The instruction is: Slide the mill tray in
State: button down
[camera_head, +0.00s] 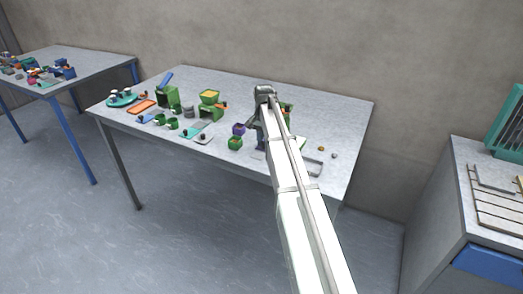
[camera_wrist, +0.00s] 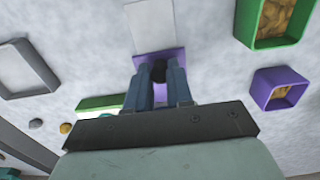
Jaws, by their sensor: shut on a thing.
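In the wrist view my gripper (camera_wrist: 160,84) has its two blue fingers closed around a small dark knob (camera_wrist: 158,72). The knob sits at the near end of a flat purple piece (camera_wrist: 176,55), which looks like the tray. A pale grey slab (camera_wrist: 153,25) adjoins the purple piece on the far side. I cannot tell how far the tray is inside anything. In the head view the arm hides most of the gripper and the tray.
A purple box (camera_wrist: 283,88) and a green box (camera_wrist: 275,22), both with brownish filling, stand to the right in the wrist view. A grey dish (camera_wrist: 25,68) lies left, with two small lumps nearby. A green-edged piece (camera_wrist: 100,103) lies near the left finger. Many small items crowd the table's (camera_head: 345,110) left half.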

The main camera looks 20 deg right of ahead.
jog(key=shift+w+d, duration=1.1)
jog(key=c, duration=1.1)
grip_release()
notch_tip(320, 180, up, 8)
jog(key=shift+f, duration=0.25)
